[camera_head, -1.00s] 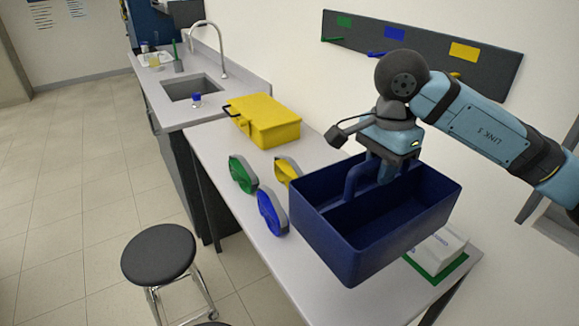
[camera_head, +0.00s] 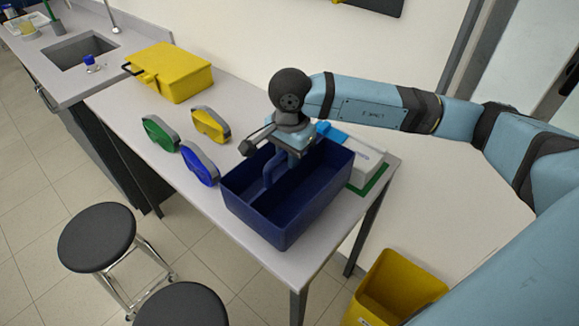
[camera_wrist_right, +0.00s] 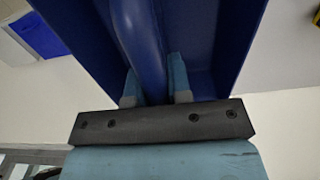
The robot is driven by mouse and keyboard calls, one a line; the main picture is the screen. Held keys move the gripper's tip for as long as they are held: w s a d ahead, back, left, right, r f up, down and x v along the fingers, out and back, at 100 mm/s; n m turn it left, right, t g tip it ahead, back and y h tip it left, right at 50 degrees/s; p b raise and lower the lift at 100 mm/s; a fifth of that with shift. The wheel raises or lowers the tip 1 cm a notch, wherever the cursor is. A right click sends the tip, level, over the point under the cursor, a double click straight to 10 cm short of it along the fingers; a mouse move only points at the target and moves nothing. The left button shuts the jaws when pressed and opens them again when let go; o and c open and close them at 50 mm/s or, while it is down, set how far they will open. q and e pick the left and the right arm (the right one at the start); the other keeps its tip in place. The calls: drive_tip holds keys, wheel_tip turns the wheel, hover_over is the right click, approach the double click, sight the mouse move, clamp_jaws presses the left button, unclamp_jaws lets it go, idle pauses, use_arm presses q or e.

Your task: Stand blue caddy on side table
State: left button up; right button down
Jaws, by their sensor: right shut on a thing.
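The blue caddy (camera_head: 290,205) is a deep open box with a centre handle (camera_head: 268,172). It is upright over the near end of the grey side table (camera_head: 312,250). I cannot tell whether its base touches the tabletop. My right gripper (camera_head: 288,158) is shut on the handle from above. In the right wrist view, the two fingers of the gripper (camera_wrist_right: 155,88) lie on either side of the handle (camera_wrist_right: 140,45), with the caddy's walls (camera_wrist_right: 225,50) around. My left gripper is not in view.
A yellow case (camera_head: 172,75) is farther back. Stools (camera_head: 97,236) and a yellow bin (camera_head: 398,288) stand below.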

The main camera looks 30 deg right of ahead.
sight(289, 171)
wheel_tip(289, 171, down, 5)
drive_tip(key=shift+r+p, duration=0.1)
drive_tip(key=shift+p, duration=0.2)
drive_tip(key=shift+f, duration=0.25)
drive_tip(key=c, duration=1.5)
unclamp_jaws()
drive_tip(key=o, duration=0.4)
drive_tip(key=shift+o, duration=0.2)
